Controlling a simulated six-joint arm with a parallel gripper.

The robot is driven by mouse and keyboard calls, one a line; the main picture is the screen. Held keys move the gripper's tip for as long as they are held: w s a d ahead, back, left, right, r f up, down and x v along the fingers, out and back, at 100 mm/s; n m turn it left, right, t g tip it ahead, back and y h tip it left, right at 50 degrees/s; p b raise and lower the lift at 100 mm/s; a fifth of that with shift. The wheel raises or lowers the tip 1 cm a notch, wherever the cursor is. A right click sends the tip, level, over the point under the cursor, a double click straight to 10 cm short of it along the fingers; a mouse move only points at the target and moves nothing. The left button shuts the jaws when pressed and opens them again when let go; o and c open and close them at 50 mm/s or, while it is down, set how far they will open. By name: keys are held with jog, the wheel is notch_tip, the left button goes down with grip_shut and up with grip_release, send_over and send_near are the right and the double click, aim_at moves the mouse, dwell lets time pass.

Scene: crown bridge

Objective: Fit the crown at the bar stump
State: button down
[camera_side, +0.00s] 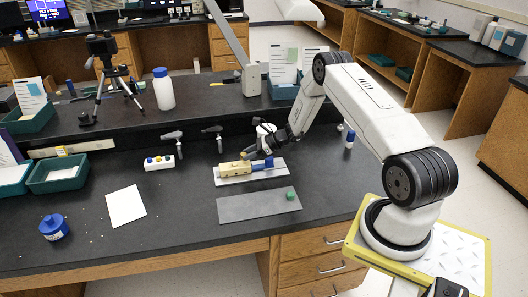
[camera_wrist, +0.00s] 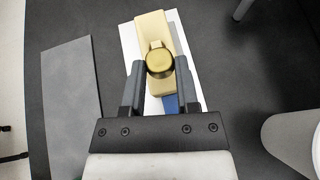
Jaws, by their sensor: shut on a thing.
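In the wrist view my gripper (camera_wrist: 159,75) is shut on a round gold crown (camera_wrist: 159,62), held between the two fingertips. The crown is over a tan block (camera_wrist: 152,28), which has a small raised tan stump (camera_wrist: 156,45) showing just beyond the crown. I cannot tell whether crown and stump touch. In the side view the tan block (camera_side: 233,169) lies on a white plate (camera_side: 237,179) with a blue part (camera_side: 263,164) at its right end. My gripper (camera_side: 249,155) is right above the block there; the crown is too small to tell clearly.
A grey plate (camera_side: 255,207) with a green knob (camera_side: 290,195) lies in front of the white plate. A white paper (camera_side: 126,206), a blue jar (camera_side: 53,228) and a white holder with colored pieces (camera_side: 159,162) are to the left. The bench between is clear.

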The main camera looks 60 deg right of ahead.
jog(key=shift+f, duration=1.05)
jog(key=shift+c, duration=1.4)
grip_release()
jog(key=shift+f, duration=0.1)
jog(key=shift+s, duration=0.1)
jog(key=shift+v, duration=3.9)
